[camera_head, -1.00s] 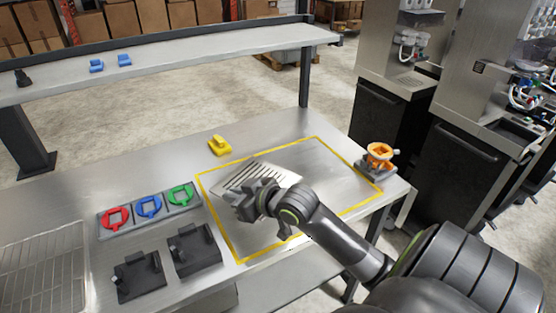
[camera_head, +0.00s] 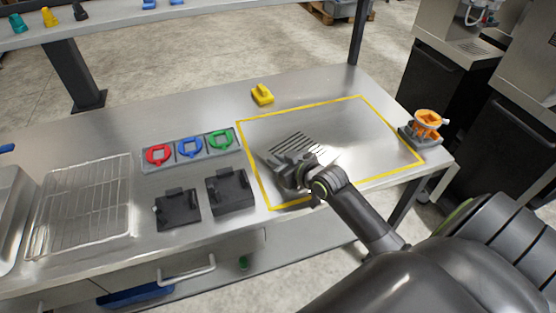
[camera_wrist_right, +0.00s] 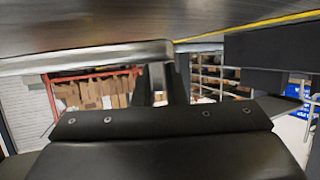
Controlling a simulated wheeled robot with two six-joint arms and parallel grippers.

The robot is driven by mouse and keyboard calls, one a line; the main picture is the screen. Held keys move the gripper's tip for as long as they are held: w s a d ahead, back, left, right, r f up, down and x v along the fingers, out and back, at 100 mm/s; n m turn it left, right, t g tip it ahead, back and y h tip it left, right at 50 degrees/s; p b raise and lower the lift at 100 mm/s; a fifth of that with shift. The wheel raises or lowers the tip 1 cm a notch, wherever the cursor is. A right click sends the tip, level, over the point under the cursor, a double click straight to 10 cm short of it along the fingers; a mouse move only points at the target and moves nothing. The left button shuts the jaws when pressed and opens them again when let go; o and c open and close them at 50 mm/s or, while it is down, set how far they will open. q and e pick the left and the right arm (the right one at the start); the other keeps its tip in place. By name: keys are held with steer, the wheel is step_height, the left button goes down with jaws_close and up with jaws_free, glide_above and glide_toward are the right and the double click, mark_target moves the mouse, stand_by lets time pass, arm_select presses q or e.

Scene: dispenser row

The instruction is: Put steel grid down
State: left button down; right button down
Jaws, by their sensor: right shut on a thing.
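The steel grid (camera_head: 300,144) is a slotted metal plate over the left part of the yellow-outlined area (camera_head: 361,97) on the steel table. My right gripper (camera_head: 287,168) is shut on its near edge, and the gripper and wrist hide part of it. I cannot tell whether the grid touches the table. In the right wrist view the gripper jaws (camera_wrist_right: 160,84) sit just below a pale metal edge, with a steel surface and a yellow line above. My left gripper is not in view.
A yellow block (camera_head: 262,94) stands behind the outline. An orange part on a grey base (camera_head: 427,124) is at the right corner. Left of the outline are the red, blue and green rings' tray (camera_head: 174,166), black fixtures (camera_head: 231,190) and a wire rack (camera_head: 84,206). The outline's right part is clear.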

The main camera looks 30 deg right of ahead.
steer(key=shift+s+f+b, duration=0.3)
steer(key=shift+f+b, duration=0.1)
steer(key=shift+f, duration=0.3)
steer(key=c, duration=1.5)
jaws_free()
steer(key=shift+f, duration=0.15)
steer(key=shift+a, duration=0.1)
steer(key=shift+r, duration=0.45)
steer(key=shift+s+r+p, duration=0.1)
steer(key=shift+r+p, duration=0.05)
steer(key=shift+p, duration=0.15)
steer(key=v, duration=1.1)
steer(key=shift+s+r, duration=0.1)
steer(key=shift+r, duration=0.35)
